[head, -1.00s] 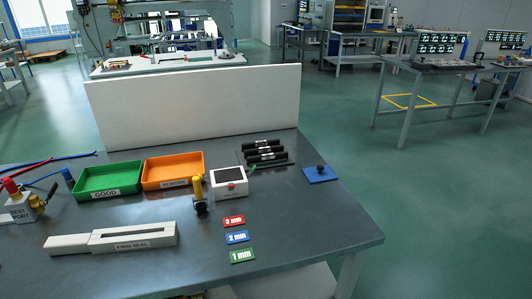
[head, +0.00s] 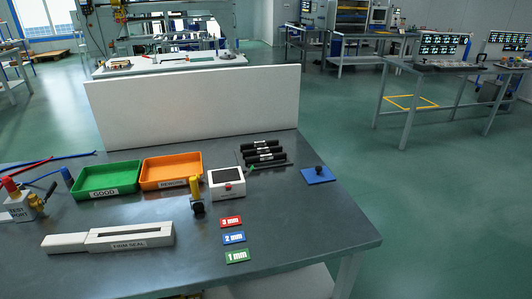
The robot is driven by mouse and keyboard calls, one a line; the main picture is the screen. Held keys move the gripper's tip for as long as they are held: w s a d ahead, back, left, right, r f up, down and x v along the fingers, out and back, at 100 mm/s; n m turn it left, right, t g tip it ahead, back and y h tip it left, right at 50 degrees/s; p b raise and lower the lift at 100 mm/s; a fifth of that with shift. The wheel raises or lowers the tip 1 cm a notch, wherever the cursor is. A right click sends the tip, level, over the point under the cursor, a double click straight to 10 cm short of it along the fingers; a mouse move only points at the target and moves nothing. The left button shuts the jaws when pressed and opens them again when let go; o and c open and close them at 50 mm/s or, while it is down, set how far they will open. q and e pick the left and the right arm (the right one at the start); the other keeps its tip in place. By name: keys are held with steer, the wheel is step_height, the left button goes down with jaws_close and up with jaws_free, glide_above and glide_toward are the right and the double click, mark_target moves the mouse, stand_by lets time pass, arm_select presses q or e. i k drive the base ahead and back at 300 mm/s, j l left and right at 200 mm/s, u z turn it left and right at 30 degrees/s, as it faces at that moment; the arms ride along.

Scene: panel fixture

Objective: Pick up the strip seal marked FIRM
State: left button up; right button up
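Several black strip seals (head: 264,158) lie side by side on a dark holder towards the back right of the table, in front of the white panel. They carry small white marks that are too small to read, so I cannot tell which one is marked FIRM. A pale grey block with a long slot (head: 130,235) lies at the front left; its label appears to read "FIRM SEAL". Neither of my grippers is in view.
A green tray marked GOOD (head: 106,193) and an orange tray (head: 171,185) stand left of a white box with a dark screen (head: 227,197). Coloured mm tags (head: 234,238) and a blue plate with a black knob (head: 319,179) lie right. The front right table is clear.

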mark_target(277, 149)
steer(key=l, duration=0.75)
steer(key=i+l+u, duration=0.1)
steer(key=l+u, duration=0.35)
steer(key=l, duration=1.15)
steer(key=i+l+u, duration=0.1)
steer(key=l+u, duration=0.15)
steer(key=l, duration=0.5)
steer(key=l+u, duration=0.25)
steer(key=l, duration=0.55)
steer(key=i+l+u, duration=0.15)
steer(key=l, duration=0.25)
steer(key=i+l+u, duration=0.15)
steer(key=l, duration=0.25)
steer(key=i+l+u, duration=0.15)
steer(key=l, duration=0.2)
steer(key=i+l+u, duration=0.1)
steer(key=i+l, duration=0.15)
steer(key=i+l+u, duration=0.15)
steer(key=l, duration=0.35)
steer(key=i+l+u, duration=0.15)
steer(key=l, duration=0.25)
